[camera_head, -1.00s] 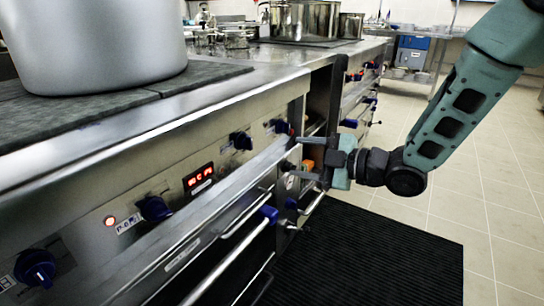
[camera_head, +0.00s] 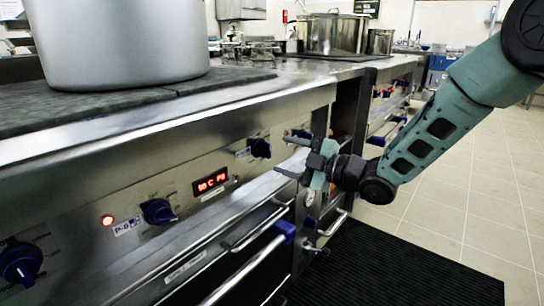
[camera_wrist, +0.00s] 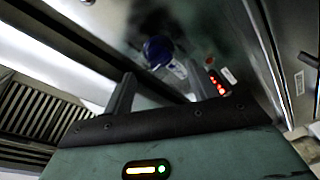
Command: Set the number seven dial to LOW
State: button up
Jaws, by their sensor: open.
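Blue dials line the steel stove front in the head view: one at the lower left (camera_head: 20,263), one beside a red lamp (camera_head: 158,211), and one to the right of the red display (camera_head: 259,148). In the wrist view a blue dial (camera_wrist: 158,50) with a pale label shows beyond my gripper's dark fingers. Any dial behind my gripper is hidden.
A red-lit display (camera_head: 210,182) sits between dials. Handrails (camera_head: 240,268) and oven handles jut out below the panel. A large grey pot (camera_head: 115,50) stands on the stovetop, steel pots (camera_head: 332,34) farther back. A black mat (camera_head: 400,270) covers the floor; the right aisle is clear.

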aim_at(270, 151)
jog(key=shift+b+x, duration=0.4)
jog(key=shift+x, duration=2.05)
jog(key=c, duration=1)
